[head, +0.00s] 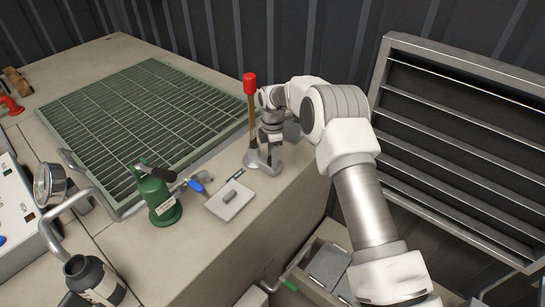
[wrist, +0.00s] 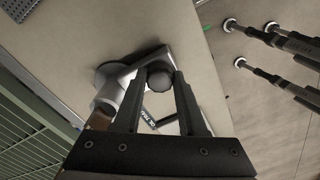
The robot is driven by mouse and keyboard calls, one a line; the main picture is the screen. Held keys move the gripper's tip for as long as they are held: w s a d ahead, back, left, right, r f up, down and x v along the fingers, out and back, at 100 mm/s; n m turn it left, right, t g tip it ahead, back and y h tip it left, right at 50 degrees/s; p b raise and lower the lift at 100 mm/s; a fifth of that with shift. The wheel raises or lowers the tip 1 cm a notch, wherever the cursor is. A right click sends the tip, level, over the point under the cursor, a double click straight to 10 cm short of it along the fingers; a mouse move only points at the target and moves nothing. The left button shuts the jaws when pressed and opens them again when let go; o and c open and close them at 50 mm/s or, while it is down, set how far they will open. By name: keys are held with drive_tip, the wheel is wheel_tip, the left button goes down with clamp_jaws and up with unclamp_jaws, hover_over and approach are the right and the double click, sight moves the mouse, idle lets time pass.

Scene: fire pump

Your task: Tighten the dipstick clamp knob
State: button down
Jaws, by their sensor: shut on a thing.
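The dipstick (head: 252,118) stands upright, a brown rod with a red top, in a grey metal clamp base (head: 262,165) on the beige top. My gripper (head: 270,140) is just right of the dipstick, low over the clamp, pointing down. In the wrist view my gripper's dark fingers (wrist: 161,76) are shut on a dark round knob (wrist: 159,83), one on each side. The grey clamp (wrist: 118,78) shows behind and left of the fingers. Part of the brown dipstick (wrist: 98,121) shows at the left. The knob is hidden by my gripper in the head view.
A green cylinder (head: 160,205) with a dark lever, a blue-handled valve (head: 195,186) and a small grey plate (head: 230,200) stand to the left. A green grating (head: 140,110) lies behind. An open drawer (head: 320,275) is below, and a louvred panel (head: 460,130) stands at right.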

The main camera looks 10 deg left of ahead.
drive_tip(key=m+b, duration=0.1)
drive_tip(key=m, duration=0.1)
drive_tip(key=shift+f+m+b, duration=0.1)
drive_tip(key=shift+m+b, duration=0.2)
drive_tip(key=shift+m, duration=0.1)
drive_tip(key=m+b, duration=0.1)
drive_tip(key=m, duration=0.2)
drive_tip(key=shift+m, duration=0.3)
drive_tip(key=m+b, duration=0.1)
drive_tip(key=m, duration=1.1)
drive_tip(key=shift+m+b, duration=0.3)
drive_tip(key=shift+m, duration=0.1)
drive_tip(key=m, duration=0.6)
drive_tip(key=shift+c, duration=2.3)
unclamp_jaws()
